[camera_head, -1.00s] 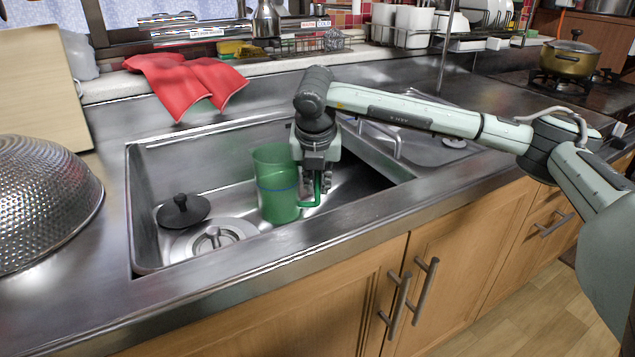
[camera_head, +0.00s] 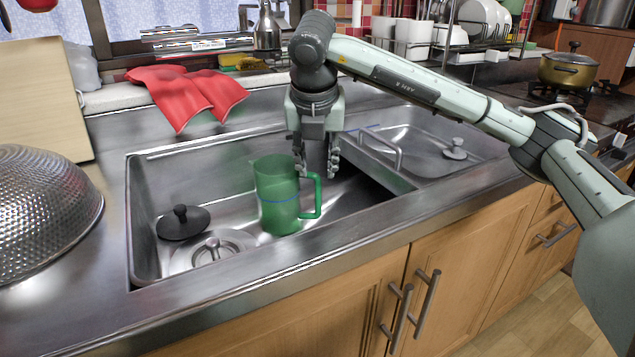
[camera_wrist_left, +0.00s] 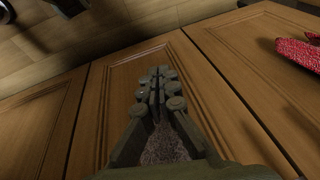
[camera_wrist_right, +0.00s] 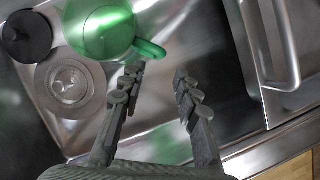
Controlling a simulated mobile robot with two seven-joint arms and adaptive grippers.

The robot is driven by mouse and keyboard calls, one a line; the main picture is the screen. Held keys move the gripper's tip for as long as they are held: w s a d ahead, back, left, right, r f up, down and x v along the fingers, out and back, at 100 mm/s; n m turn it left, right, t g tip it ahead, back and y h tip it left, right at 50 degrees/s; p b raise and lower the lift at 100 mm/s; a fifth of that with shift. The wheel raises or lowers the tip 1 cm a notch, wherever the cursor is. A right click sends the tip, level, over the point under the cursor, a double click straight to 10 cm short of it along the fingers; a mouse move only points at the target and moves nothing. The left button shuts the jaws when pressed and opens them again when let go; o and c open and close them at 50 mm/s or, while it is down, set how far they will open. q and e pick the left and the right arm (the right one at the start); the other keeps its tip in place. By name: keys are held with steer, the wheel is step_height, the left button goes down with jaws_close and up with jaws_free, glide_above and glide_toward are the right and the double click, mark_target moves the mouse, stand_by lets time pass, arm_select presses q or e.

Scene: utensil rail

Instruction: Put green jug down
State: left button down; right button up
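The green jug (camera_head: 277,196) stands upright in the left sink basin, with its handle (camera_head: 315,196) facing right. My right gripper (camera_head: 317,172) is open and empty above and behind the handle. In the right wrist view the jug (camera_wrist_right: 98,28) is at the top, and its handle (camera_wrist_right: 150,48) lies just beyond the open fingers (camera_wrist_right: 158,85), apart from both. My left gripper (camera_wrist_left: 158,80) shows only in the left wrist view, before wooden cabinet doors. Its fingers are together with nothing seen between the tips.
A dark lid (camera_head: 182,222) and the drain (camera_head: 213,250) lie left of the jug in the basin (camera_head: 150,262). A metal colander (camera_head: 45,215) and red cloth (camera_head: 190,92) are on the counter.

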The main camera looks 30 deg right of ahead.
steer(key=shift+v, duration=1.2)
